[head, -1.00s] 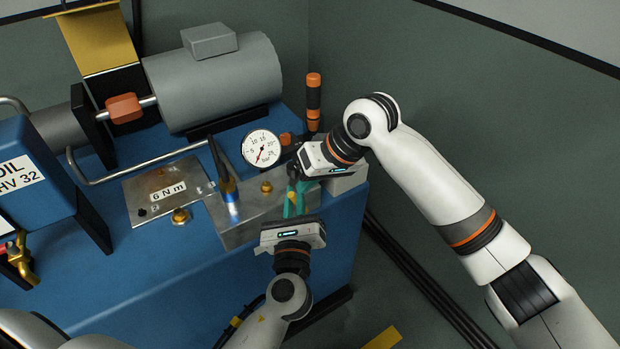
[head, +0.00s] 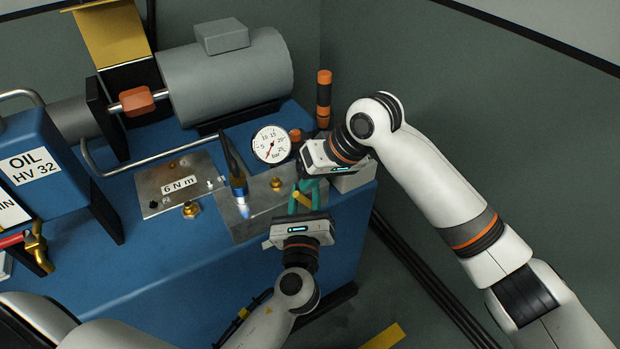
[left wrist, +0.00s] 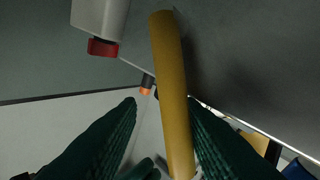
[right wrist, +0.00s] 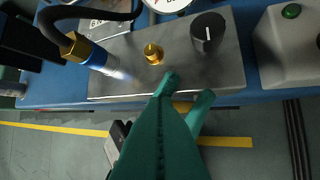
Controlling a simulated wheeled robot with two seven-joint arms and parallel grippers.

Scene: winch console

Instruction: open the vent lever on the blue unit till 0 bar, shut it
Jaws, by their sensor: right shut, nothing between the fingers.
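The yellow vent lever (head: 303,199) is at the front edge of the metal block on the blue unit (head: 200,255). My left gripper (head: 307,187) is open around it; the left wrist view shows the lever (left wrist: 175,90) between the dark fingers, close to the right one, with a gap on the left. My right gripper (right wrist: 160,105) is shut and empty above the block, its fingers partly hiding the lever in the right wrist view. The pressure gauge (head: 271,144) has its red needle at the low end of the scale, near 0.
On the block are a brass fitting (right wrist: 153,53), a black knob (right wrist: 207,32) and a hose fitting with a blue collar (head: 238,187). A grey box (right wrist: 288,45) stands to their right. An orange-and-black post (head: 324,98) stands behind my right gripper.

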